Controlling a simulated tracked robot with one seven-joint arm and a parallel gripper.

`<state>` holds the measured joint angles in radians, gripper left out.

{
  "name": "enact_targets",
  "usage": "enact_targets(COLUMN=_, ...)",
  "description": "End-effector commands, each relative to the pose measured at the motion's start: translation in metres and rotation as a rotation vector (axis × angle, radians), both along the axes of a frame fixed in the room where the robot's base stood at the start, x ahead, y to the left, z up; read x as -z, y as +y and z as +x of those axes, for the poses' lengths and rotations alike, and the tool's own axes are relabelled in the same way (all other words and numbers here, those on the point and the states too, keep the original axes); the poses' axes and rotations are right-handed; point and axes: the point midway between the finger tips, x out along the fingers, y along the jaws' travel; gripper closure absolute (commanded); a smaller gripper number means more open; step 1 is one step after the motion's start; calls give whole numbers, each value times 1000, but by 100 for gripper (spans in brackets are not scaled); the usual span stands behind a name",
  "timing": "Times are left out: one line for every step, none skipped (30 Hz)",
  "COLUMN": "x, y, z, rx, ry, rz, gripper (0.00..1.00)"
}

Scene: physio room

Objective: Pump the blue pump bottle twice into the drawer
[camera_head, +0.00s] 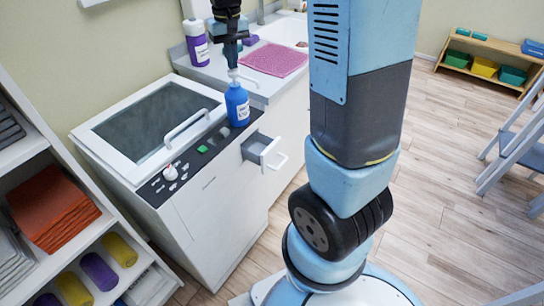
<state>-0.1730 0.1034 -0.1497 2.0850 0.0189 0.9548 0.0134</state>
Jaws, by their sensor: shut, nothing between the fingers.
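The blue pump bottle (237,105) stands upright near the front right corner of the white appliance top, with its pale pump head (234,74) upward. The drawer (257,146) is pulled partly out of the front below and to the right of the bottle; it is grey inside with a white handle. My gripper (231,62) points straight down over the pump head, shut with nothing held. Its fingertips are at or just above the pump; I cannot tell whether they touch. The drawer's inside is too small to read in detail.
A white appliance (190,200) with a glass lid (150,120) and knobs stands left of the bottle. A purple-and-white bottle (196,42) and a pink mat (273,60) are on the counter behind. Shelves with orange towels (52,208) are at left. The floor at right is largely clear.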

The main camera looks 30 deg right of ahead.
Motion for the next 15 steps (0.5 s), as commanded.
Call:
enact_targets(x=2, y=0, z=0, rx=0, ry=1, rz=0, gripper=100)
enact_targets(x=3, y=0, z=0, rx=0, ry=1, rz=0, gripper=100)
enact_targets(x=4, y=0, z=0, rx=0, ry=1, rz=0, gripper=100)
enact_targets(x=5, y=0, z=0, rx=0, ry=0, rz=0, gripper=100)
enact_targets(x=5, y=0, z=0, rx=0, ry=0, rz=0, gripper=100)
enact_targets(x=7, y=0, z=0, rx=0, ry=0, rz=0, gripper=100)
enact_targets(x=7, y=0, z=0, rx=0, ry=0, rz=0, gripper=100)
enact_targets(x=8, y=0, z=0, rx=0, ry=0, rz=0, gripper=100)
enact_targets(x=9, y=0, z=0, rx=0, ry=0, rz=0, gripper=100)
enact_targets(x=10, y=0, z=0, rx=0, ry=0, rz=0, gripper=100)
enact_targets(x=11, y=0, z=0, rx=0, ry=1, rz=0, gripper=100)
enact_targets(x=12, y=0, z=0, rx=0, ry=1, rz=0, gripper=100)
enact_targets(x=13, y=0, z=0, rx=0, ry=1, rz=0, gripper=100)
enact_targets(x=14, y=0, z=0, rx=0, ry=1, rz=0, gripper=100)
enact_targets(x=15, y=0, z=0, rx=0, ry=1, rz=0, gripper=100)
